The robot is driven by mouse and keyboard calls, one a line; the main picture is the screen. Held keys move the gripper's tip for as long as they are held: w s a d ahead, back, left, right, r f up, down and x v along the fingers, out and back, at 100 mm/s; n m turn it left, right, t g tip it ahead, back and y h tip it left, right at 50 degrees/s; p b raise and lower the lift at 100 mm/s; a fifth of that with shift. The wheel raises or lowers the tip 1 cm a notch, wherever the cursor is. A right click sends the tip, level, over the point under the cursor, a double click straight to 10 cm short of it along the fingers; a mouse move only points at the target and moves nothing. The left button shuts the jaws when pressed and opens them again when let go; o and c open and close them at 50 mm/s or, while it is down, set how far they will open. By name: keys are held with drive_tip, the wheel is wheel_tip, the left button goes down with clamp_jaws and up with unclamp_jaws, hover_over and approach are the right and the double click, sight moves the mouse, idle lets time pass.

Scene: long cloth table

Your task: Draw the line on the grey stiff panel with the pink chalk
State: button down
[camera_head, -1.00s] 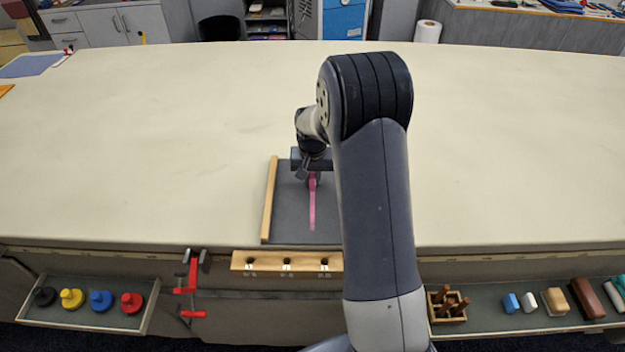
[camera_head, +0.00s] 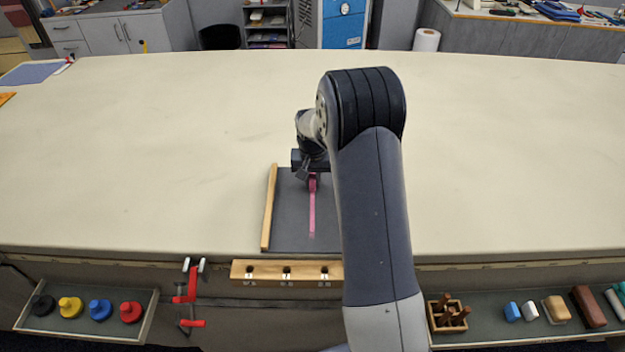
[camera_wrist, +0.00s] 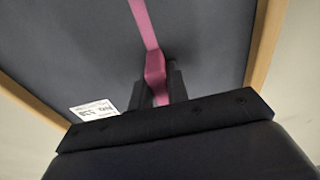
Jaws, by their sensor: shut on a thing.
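The grey panel (camera_head: 288,225) lies on the cloth table near its front edge, with a wooden strip (camera_head: 269,208) along its left side. My arm hides its right part in the head view. A pink line (camera_head: 312,215) runs on the panel from near the front up to my gripper (camera_head: 312,178). My gripper is shut on the pink chalk (camera_wrist: 155,75), which also shows in the head view (camera_head: 312,184). The pink line (camera_wrist: 142,18) meets the chalk in the wrist view. Whether the tip touches the panel is hard to tell. A white label (camera_wrist: 95,109) lies beside the gripper.
A wooden holder with holes (camera_head: 262,271) is at the table's front edge. A red clamp (camera_head: 187,290) is left of it. Trays hold coloured knobs (camera_head: 100,306) at left and a peg box (camera_head: 447,315) and blocks (camera_head: 558,308) at right. The cloth table (camera_head: 170,150) is widely clear.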

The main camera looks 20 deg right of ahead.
sight(312, 208)
drive_tip(key=shift+s, duration=0.15)
drive_tip(key=shift+s+a+f+b, duration=0.1)
drive_tip(key=shift+s+a+b, duration=0.25)
drive_tip(key=shift+s, duration=0.5)
drive_tip(key=shift+s, duration=0.1)
drive_tip(key=shift+s+a, duration=0.3)
drive_tip(key=shift+s, duration=0.55)
drive_tip(key=shift+s+b, duration=0.1)
drive_tip(key=shift+b, duration=0.2)
drive_tip(key=shift+s+a+b, duration=0.3)
drive_tip(key=shift+s, duration=0.55)
drive_tip(key=shift+s, duration=0.1)
drive_tip(key=shift+s+a, duration=0.3)
drive_tip(key=shift+s, duration=0.55)
drive_tip(key=shift+s, duration=0.1)
